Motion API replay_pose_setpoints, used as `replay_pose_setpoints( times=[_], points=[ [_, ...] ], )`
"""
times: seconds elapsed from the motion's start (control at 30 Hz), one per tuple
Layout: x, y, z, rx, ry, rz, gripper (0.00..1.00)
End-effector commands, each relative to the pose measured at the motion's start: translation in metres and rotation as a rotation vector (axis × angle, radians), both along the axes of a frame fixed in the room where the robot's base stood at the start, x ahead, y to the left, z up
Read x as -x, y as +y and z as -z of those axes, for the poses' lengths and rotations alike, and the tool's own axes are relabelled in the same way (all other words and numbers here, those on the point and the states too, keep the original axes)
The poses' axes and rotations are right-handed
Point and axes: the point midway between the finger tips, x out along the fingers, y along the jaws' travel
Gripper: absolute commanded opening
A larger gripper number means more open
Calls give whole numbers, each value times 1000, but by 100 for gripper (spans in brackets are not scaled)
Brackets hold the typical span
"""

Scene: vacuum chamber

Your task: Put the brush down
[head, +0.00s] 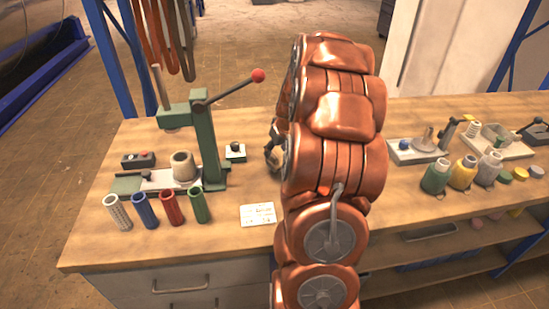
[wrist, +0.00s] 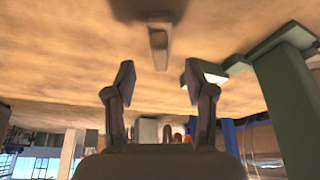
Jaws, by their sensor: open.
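My gripper (wrist: 158,78) is open in the wrist view, with its two fingers well apart and nothing between them. A small elongated tan-grey thing (wrist: 158,42) is on the wooden surface just beyond the fingertips, apart from them. It may be the brush, but I cannot tell for sure. In the head view my gripper (head: 272,150) is low over the workbench (head: 250,185), right of the green press, and partly hidden by my copper-coloured arm. I cannot make out a brush in the head view; the arm covers that part of the bench.
A green lever press (head: 205,140) with a red knob stands to the left; it shows close by in the wrist view (wrist: 285,100). Several coloured tubes (head: 158,209) and a white card (head: 258,214) are near the front edge. Bottles (head: 462,172) stand at right.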

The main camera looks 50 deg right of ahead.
Motion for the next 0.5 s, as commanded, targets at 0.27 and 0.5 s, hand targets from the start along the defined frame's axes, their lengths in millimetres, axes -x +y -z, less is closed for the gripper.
replay_pose_setpoints(
  times=[0.27,0.5],
  points=[
    [13,3,-33,1,-2,1,55],
    [18,4,-45,1,0,0,55]
  ],
)
